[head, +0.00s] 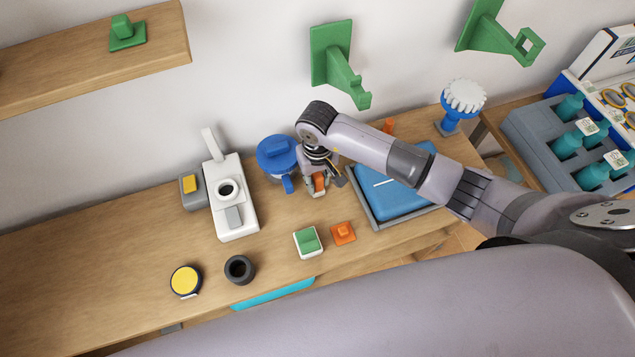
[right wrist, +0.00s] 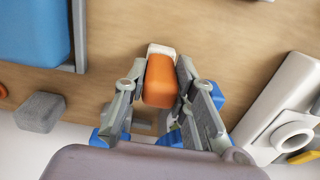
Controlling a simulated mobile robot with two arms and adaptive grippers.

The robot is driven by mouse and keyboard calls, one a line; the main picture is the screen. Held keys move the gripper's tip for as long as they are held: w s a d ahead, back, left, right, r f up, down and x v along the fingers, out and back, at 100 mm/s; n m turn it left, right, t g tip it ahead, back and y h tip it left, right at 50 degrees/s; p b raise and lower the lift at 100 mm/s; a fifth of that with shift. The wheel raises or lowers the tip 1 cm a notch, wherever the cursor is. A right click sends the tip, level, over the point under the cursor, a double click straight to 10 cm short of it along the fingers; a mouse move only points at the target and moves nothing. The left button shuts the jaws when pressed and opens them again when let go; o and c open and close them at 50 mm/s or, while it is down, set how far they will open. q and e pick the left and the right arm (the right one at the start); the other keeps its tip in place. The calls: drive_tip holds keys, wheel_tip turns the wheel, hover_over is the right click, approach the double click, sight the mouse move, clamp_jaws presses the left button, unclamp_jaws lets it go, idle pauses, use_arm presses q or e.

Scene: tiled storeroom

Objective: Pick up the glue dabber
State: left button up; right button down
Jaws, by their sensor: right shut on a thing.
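The glue dabber, an orange block with a whitish end, is between the fingers of my right gripper (head: 318,186). In the right wrist view the glue dabber (right wrist: 160,82) shows clearly, with a grey finger against each side of it. My right gripper (right wrist: 161,88) is shut on it. In the head view only a small orange part of the dabber (head: 319,182) shows between the fingers, over the wooden table beside the blue lidded pot (head: 277,153). I cannot tell whether it touches the tabletop. My left gripper is not in view.
Left of the pot stands a white device (head: 243,220). In front are a green-topped white block (head: 308,241), an orange block (head: 343,233), a dark ring (head: 239,269) and a yellow-faced disc (head: 186,280). A blue-filled tray (head: 376,223) lies right. The table's left is clear.

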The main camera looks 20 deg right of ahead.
wheel_tip(320, 180, up, 20)
drive_tip(key=b, duration=0.4)
idle(0.3)
idle(0.4)
